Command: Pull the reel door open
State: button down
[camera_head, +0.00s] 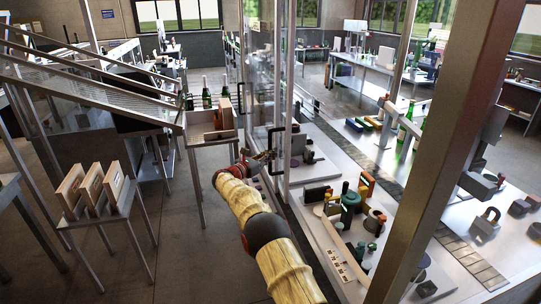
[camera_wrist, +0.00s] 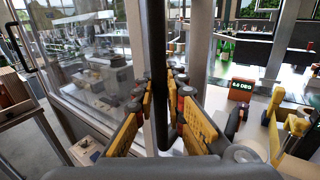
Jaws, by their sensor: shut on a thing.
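The reel door is a clear panel (camera_head: 262,62) in a metal frame, with an upright black bar handle (camera_head: 276,150) near its edge. In the wrist view the handle (camera_wrist: 158,70) runs upright through the middle, between the yellow-padded fingers. My gripper (camera_head: 266,156) is at the handle's lower half and shut on it; it also shows in the wrist view (camera_wrist: 163,108). How far the door stands from its frame I cannot tell.
A second black handle (camera_head: 240,98) is on the panel to the left. A small green-digit display (camera_wrist: 242,84) ends in "DEG". Inside the machine, several coloured parts stand on a pale deck (camera_head: 315,222). A thick metal post (camera_head: 445,150) stands right.

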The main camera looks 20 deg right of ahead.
jog(key=c, duration=2)
grip_release()
jog(key=shift+o, duration=0.8)
jog(key=shift+a, duration=0.15)
jog(key=v, duration=1.1)
jog(key=shift+s+a, duration=0.25)
jog(key=shift+a, duration=0.05)
